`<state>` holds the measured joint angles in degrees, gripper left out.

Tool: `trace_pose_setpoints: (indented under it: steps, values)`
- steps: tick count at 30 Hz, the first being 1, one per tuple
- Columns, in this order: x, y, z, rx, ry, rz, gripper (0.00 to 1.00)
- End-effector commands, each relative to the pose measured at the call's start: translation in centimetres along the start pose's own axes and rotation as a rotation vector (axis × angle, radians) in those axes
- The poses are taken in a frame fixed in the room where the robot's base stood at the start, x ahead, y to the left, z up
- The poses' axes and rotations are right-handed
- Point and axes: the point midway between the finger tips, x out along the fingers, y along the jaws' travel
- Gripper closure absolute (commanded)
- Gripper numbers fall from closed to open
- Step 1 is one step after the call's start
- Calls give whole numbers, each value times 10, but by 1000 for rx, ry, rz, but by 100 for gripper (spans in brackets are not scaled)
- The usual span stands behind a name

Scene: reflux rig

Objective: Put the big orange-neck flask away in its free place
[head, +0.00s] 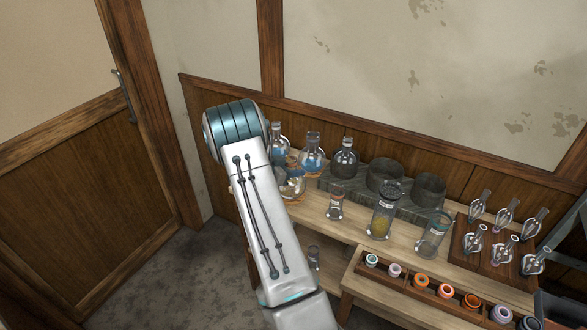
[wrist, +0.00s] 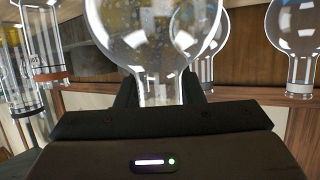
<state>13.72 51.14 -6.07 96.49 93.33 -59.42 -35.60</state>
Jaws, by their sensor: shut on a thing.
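My gripper (wrist: 162,92) is shut on the neck of a clear, round-bodied glass flask (wrist: 150,40) in the wrist view. The bulb reaches past the top edge of that view. The neck's colour cannot be told there. In the head view my arm hides the gripper. A rounded glass piece with orange tints (head: 292,180) shows just right of the arm; it may be the held flask. Two round grey holders, a left one (head: 385,175) and a right one (head: 429,189), look empty on the grey rack (head: 405,211).
A cylinder (head: 335,203), a jar with yellow contents (head: 382,215) and a beaker (head: 433,238) stand in front. Small flasks fill a wooden stand (head: 470,256) at right. A wall is behind.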

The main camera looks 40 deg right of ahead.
Motion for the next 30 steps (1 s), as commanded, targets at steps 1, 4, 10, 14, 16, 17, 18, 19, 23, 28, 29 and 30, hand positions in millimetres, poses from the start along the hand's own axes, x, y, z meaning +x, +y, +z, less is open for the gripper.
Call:
trace_pose_setpoints:
  steps: [1,4,10,14,16,17,18,19,23,28,29,30]
  values:
    - [0,0,0,1,1,0,100]
    - [0,0,0,1,1,0,100]
    - [0,0,0,0,1,0,40]
    - [0,0,0,0,1,0,40]
    - [0,0,1,-1,0,0,40]
    - [0,0,1,-1,0,0,40]
    - [-1,0,1,-1,0,0,40]
    - [-2,0,1,-1,0,-1,40]
    - [-15,-1,2,0,-1,-3,40]
    - [-52,-2,2,1,0,-5,40]
    - [-59,-1,2,0,0,-5,40]
    - [-68,-1,2,1,-1,-5,40]
